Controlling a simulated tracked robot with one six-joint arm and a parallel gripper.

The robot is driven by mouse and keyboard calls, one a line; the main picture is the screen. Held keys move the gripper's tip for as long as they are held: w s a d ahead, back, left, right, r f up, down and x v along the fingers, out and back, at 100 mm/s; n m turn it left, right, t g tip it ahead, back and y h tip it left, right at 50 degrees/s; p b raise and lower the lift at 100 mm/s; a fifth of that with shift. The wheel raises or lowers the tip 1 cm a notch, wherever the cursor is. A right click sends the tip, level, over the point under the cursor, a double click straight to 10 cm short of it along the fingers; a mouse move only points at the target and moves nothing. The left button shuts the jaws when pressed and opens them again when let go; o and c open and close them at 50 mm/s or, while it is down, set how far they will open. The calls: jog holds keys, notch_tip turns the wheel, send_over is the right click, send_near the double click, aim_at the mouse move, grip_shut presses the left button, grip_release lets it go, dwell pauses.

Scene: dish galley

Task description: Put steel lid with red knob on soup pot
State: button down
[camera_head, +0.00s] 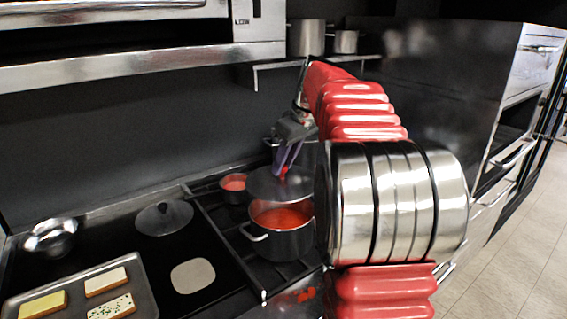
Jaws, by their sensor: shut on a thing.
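The steel lid (263,186) has a red knob (284,171) on top. My gripper (284,166) is shut on the knob, and the lid hangs roughly level from it. The soup pot (270,242), dark outside with a light handle and full of red soup (283,216), stands on the stove just below the lid. The lid covers the far part of the pot's opening in this view, with the near part showing. Whether lid and rim touch is hard to tell. My arm hides the pot's right edge.
A smaller pot of red soup (234,183) stands behind left. Another lid with a dark knob (164,217), a pale mat (193,276), a shiny bowl (51,237) and a tray with bread slices (147,297) lie to the left. A shelf (320,60) holds pots above.

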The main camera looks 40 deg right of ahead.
aim_at(287, 179)
jog(key=shift+f, duration=3.65)
jog(key=shift+f, duration=0.55)
dwell(0.5)
jog(key=c, duration=1.4)
grip_release()
jog(key=shift+o, duration=0.3)
jog(key=o, duration=0.5)
jog(key=shift+c, duration=0.2)
